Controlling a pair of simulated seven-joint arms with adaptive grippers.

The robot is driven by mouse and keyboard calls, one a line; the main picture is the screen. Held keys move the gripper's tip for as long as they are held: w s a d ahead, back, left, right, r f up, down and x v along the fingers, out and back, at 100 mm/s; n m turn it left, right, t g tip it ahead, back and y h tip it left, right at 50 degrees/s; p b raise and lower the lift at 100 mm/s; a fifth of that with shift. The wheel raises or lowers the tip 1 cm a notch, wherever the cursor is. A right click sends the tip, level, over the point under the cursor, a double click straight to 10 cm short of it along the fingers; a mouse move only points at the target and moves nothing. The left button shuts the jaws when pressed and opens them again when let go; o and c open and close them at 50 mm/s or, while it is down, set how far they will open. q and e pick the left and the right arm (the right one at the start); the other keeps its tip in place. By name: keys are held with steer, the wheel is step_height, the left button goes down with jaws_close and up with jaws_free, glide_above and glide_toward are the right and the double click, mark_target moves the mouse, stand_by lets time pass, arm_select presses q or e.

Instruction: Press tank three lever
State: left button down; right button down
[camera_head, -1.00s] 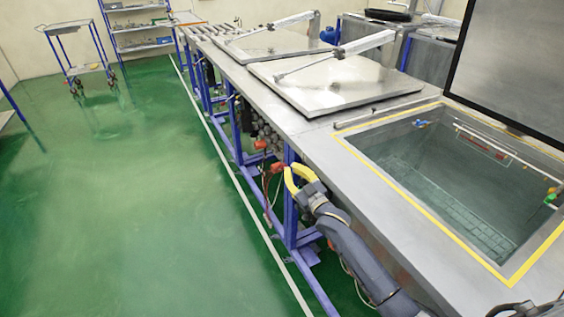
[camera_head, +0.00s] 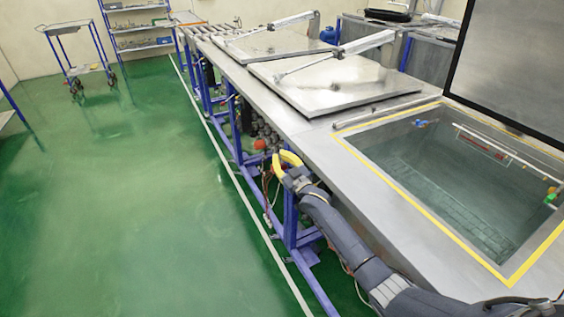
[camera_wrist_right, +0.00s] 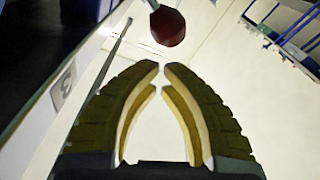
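The lever's knob shows in the right wrist view as a dark red ball (camera_wrist_right: 167,26) on a grey rod, just beyond my fingertips and not touching them. A plate marked 3 (camera_wrist_right: 63,85) is on the panel to the left. In the head view an orange-red knob (camera_head: 260,145) stands out from the front of the tank line. My right gripper (camera_head: 277,156) is beside it, slightly right and below. Its yellow fingers come together at the tips in the wrist view (camera_wrist_right: 160,65), with nothing between them. My left gripper is not in view.
An open tank with a yellow-edged rim (camera_head: 408,203) is at right, its dark lid (camera_head: 510,65) raised. Two closed metal lids (camera_head: 335,82) lie beyond. Blue frame legs (camera_head: 290,215) and pipes are under the counter.

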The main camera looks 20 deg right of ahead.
steer(key=shift+d+f, duration=0.25)
steer(key=shift+f, duration=0.6)
steer(key=shift+s, duration=0.1)
steer(key=shift+a, duration=0.1)
steer(key=shift+a+f+n, duration=0.2)
steer(key=shift+f+n, duration=0.1)
steer(key=shift+n, duration=0.1)
steer(key=shift+f, duration=0.1)
